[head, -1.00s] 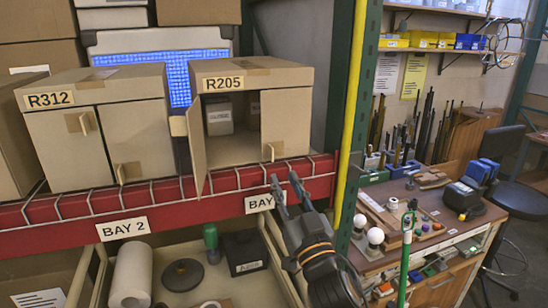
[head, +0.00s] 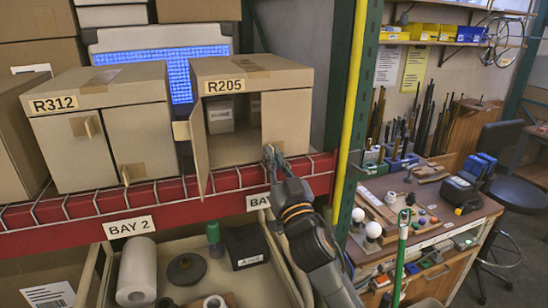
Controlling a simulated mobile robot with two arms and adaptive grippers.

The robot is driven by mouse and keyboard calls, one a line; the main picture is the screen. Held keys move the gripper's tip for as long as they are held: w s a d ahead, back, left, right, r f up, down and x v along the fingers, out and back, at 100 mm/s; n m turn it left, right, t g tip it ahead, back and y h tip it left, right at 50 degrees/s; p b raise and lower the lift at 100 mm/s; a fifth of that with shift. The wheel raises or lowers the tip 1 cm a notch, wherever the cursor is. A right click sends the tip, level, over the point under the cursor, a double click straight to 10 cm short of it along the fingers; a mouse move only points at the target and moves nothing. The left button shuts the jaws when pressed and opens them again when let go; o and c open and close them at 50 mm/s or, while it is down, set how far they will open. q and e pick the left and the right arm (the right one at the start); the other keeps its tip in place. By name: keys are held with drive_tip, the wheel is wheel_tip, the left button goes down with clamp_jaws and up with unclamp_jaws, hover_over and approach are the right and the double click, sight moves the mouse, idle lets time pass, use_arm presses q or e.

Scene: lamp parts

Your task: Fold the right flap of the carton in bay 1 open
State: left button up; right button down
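The carton R205 (head: 250,68) stands on the red-edged shelf above a partly hidden BAY label (head: 258,201). Its left flap (head: 198,148) is swung out, showing a small box (head: 220,115) inside. Its right flap (head: 287,120) is shut and covers the right part of the front. My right gripper (head: 271,154) is at the lower left edge of the right flap, where its small tab is. The fingers cover the tab, and I cannot tell whether they are closed on it. My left gripper is not in view.
Carton R312 (head: 98,87) stands to the left. The green post (head: 357,130) with a yellow strip rises just right of carton R205. Below is a bin (head: 280,262) with a white roll (head: 137,270) and other parts. A workbench (head: 425,240) is at right.

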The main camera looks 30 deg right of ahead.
idle(0.4)
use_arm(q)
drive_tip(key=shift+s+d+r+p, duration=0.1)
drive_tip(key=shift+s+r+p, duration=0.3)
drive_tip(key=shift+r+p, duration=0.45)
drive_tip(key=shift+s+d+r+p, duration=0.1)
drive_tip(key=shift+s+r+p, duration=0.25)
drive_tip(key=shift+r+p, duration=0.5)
use_arm(e)
drive_tip(key=s+d+n+g+y, duration=0.3)
drive_tip(key=s+d+n+y, duration=0.2)
drive_tip(key=y, duration=0.6)
drive_tip(key=s+d+n+g+y, duration=0.3)
drive_tip(key=s+d+n+y, duration=0.2)
drive_tip(key=y, duration=0.6)
drive_tip(key=shift+r+n+g+y, duration=0.25)
drive_tip(key=shift+n+g+y, duration=0.15)
drive_tip(key=shift+n, duration=0.9)
drive_tip(key=shift+s+d+r, duration=0.1)
drive_tip(key=c, duration=1.7)
unclamp_jaws()
drive_tip(key=shift+o, duration=0.8)
drive_tip(key=shift+d+f, duration=0.15)
drive_tip(key=shift+f, duration=0.1)
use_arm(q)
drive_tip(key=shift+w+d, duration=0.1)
